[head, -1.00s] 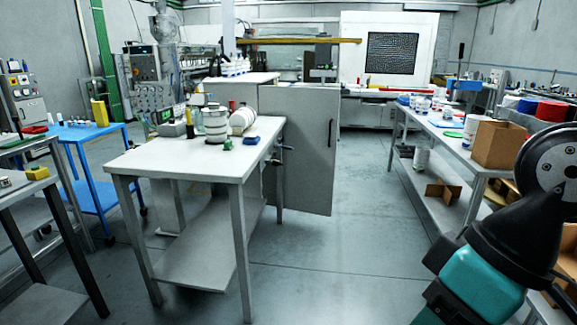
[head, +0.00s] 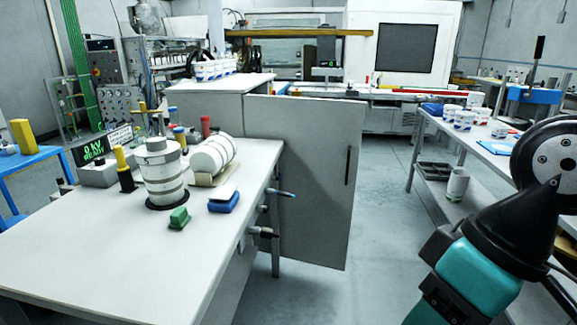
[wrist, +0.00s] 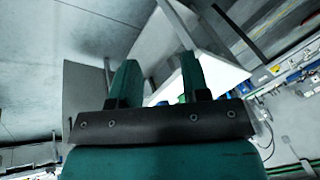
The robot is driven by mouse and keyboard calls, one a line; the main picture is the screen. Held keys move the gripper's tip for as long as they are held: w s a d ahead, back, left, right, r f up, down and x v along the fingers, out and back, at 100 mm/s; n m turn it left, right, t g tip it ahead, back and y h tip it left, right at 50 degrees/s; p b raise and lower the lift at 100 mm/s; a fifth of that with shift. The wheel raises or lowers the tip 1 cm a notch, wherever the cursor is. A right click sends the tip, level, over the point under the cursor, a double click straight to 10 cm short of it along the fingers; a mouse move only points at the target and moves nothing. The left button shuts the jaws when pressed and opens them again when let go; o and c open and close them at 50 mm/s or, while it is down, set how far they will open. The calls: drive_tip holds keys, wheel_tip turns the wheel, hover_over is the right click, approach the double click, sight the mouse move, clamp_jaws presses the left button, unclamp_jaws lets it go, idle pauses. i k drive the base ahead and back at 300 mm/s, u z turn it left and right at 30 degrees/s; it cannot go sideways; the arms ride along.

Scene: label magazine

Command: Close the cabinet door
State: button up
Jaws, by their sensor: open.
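The grey cabinet (head: 205,102) stands behind the white table in the head view. Its door (head: 305,180) stands open, swung out to the right of the cabinet body, with a dark vertical handle (head: 348,165) near its right edge. The table hides the lower left of the cabinet. My gripper (wrist: 158,62) shows in the wrist view with its two teal fingers apart and nothing between them. It is apart from the door handle. My arm is at the right of the head view, and the gripper itself is out of that view.
The white table (head: 120,235) stands close at left, bearing jars, a green block (head: 179,218) and a blue block (head: 224,202). Tools (head: 264,232) stick out from its right side. A workbench (head: 465,140) stands at right. Open floor (head: 385,220) lies between door and workbench.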

sight(319, 160)
drive_tip(key=i, duration=0.65)
drive_tip(key=z, duration=0.25)
drive_tip(key=k, duration=0.6)
drive_tip(key=z, duration=1.1)
drive_tip(key=i, duration=0.9)
drive_tip(key=u, duration=0.45)
drive_tip(key=i, duration=0.65)
drive_tip(key=u, duration=0.85)
drive_tip(key=i, duration=0.3)
drive_tip(key=u, duration=0.3)
